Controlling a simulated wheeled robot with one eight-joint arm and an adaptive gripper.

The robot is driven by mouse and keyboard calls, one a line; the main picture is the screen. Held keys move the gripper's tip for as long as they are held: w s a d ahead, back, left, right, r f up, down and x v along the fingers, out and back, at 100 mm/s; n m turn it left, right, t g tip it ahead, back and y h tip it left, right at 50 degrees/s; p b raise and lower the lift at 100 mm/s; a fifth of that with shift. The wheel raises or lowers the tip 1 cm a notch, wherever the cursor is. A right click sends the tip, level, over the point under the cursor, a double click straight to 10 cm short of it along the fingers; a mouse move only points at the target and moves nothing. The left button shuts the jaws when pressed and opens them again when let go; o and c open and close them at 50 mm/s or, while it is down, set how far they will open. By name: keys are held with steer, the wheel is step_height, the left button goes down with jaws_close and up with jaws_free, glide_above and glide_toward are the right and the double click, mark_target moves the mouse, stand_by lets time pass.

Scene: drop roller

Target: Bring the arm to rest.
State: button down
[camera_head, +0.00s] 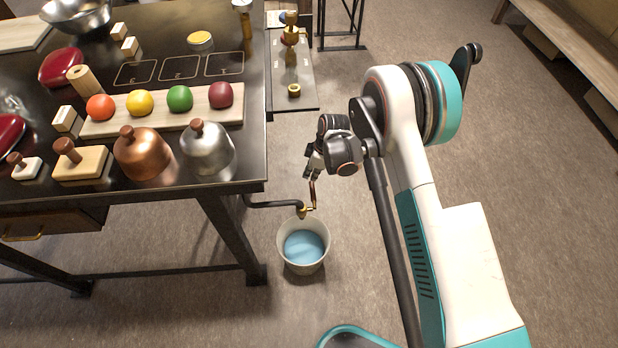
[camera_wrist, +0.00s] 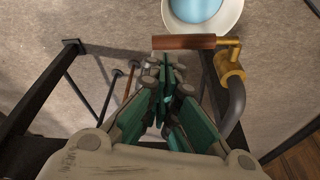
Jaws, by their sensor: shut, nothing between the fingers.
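My gripper (camera_head: 312,172) hangs off the right side of the dark table, at the end of my white and teal arm. It also shows in the wrist view (camera_wrist: 168,72), with its fingers closed together and nothing held. Just below it in the head view is a wooden handle (camera_head: 312,193) on a brass fitting (camera_head: 302,210), carried by a dark bent bar from the table. In the wrist view the handle (camera_wrist: 184,42) lies across, just beyond the fingertips. I cannot tell whether they touch.
A white bucket (camera_head: 289,258) with a blue inside stands on the floor below the handle. The table (camera_head: 120,195) holds four coloured balls on a board (camera_head: 233,117), a copper dome (camera_head: 142,155) and a silver dome (camera_head: 208,150). Floor to the right is clear.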

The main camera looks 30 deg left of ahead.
steer(key=v, duration=0.8)
steer(key=shift+r, duration=0.2)
steer(key=shift+d, duration=0.15)
